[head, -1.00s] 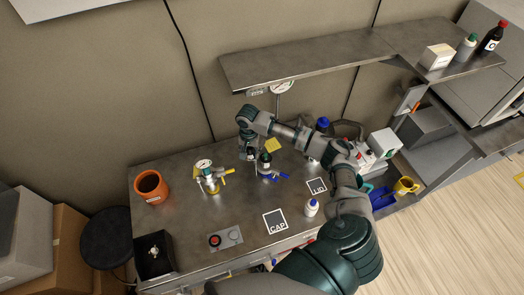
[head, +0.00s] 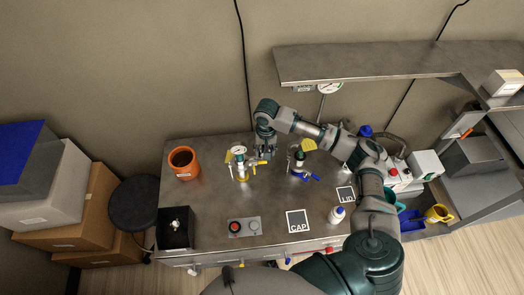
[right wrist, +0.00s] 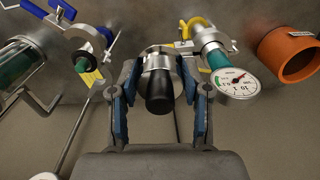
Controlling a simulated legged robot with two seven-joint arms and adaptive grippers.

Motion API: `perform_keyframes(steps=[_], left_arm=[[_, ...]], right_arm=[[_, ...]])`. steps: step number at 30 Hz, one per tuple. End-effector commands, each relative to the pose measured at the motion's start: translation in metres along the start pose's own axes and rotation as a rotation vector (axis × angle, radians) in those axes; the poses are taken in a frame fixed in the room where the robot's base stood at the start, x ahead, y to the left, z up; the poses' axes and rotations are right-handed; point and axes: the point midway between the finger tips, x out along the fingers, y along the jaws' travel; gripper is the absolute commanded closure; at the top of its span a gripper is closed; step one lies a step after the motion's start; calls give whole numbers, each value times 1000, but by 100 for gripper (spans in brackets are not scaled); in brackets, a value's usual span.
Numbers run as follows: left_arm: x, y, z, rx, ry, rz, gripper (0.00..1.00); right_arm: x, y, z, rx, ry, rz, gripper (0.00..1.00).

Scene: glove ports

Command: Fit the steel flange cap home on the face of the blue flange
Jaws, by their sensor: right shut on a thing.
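The steel flange cap (right wrist: 158,62), a round metal piece with a black knob (right wrist: 159,92), sits between the fingers of my right gripper (right wrist: 158,85) in the right wrist view. In the head view, my right gripper (head: 265,153) points down between two fittings and largely hides the cap. The blue-handled flange fitting (head: 300,162) stands to its right, apart from it. In the right wrist view that fitting (right wrist: 92,42) is at upper left, with a dark green-tipped part at its face. My left gripper is not in view.
A yellow-handled fitting with a gauge (head: 239,166) stands close left of the gripper. An orange pot (head: 183,162), a black box (head: 175,228), a button panel (head: 244,227), the CAP mark (head: 298,221) and a white bottle (head: 336,215) are on the bench. A shelf (head: 380,62) overhangs behind.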

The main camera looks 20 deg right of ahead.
Motion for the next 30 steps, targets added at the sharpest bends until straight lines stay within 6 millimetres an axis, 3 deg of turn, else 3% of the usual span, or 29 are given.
perform_keyframes(steps=[8,18,22,30], left_arm=[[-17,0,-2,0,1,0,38],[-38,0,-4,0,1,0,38],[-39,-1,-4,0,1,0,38],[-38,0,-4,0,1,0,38]], right_arm=[[25,47,-28,275,-6,-1,94],[70,145,-53,692,2,15,94],[76,158,-54,741,6,17,94],[77,157,-55,744,8,18,94]])
